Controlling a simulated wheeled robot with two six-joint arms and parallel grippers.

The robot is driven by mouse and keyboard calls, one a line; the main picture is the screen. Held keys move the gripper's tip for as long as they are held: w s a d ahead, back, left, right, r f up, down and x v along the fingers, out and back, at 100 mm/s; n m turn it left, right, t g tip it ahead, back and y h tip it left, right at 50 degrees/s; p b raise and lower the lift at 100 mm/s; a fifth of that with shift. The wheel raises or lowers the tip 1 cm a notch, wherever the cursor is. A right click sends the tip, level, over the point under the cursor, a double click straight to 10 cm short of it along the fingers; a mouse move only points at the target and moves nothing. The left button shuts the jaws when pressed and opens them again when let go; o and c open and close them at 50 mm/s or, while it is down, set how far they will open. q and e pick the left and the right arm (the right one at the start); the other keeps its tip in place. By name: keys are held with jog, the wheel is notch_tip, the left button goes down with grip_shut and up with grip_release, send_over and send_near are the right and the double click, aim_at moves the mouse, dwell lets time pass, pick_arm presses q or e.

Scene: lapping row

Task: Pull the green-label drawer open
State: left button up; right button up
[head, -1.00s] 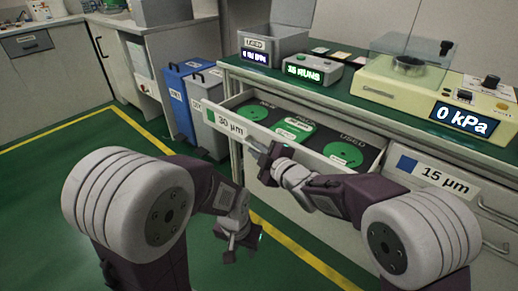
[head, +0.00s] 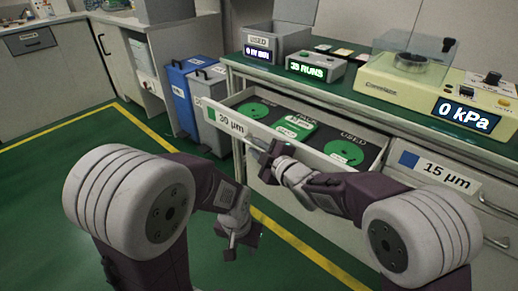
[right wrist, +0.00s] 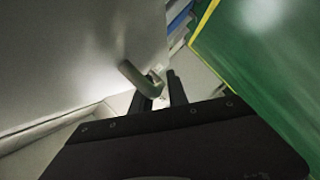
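The green-label drawer, marked 30 µm (head: 230,123), stands pulled out of the bench, with a green square at the left of its label. Green discs (head: 296,127) lie in its dark insert. My right gripper (head: 265,150) is at the drawer's front face. In the right wrist view, the curved metal handle (right wrist: 138,77) runs in between its two fingers, which look closed around it; the exact contact is partly hidden. My left gripper (head: 240,240) hangs low over the green floor, apart from the drawer, empty with its fingers spread.
The blue-label 15 µm drawer (head: 437,173) is shut at the right. Blue (head: 180,98) and grey (head: 211,120) bins stand left of the bench. A yellow machine (head: 405,85) stands on the bench top. The floor at the left is clear.

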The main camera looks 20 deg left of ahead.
jog(key=p+v, duration=0.3)
jog(key=v, duration=0.6)
dwell(0.4)
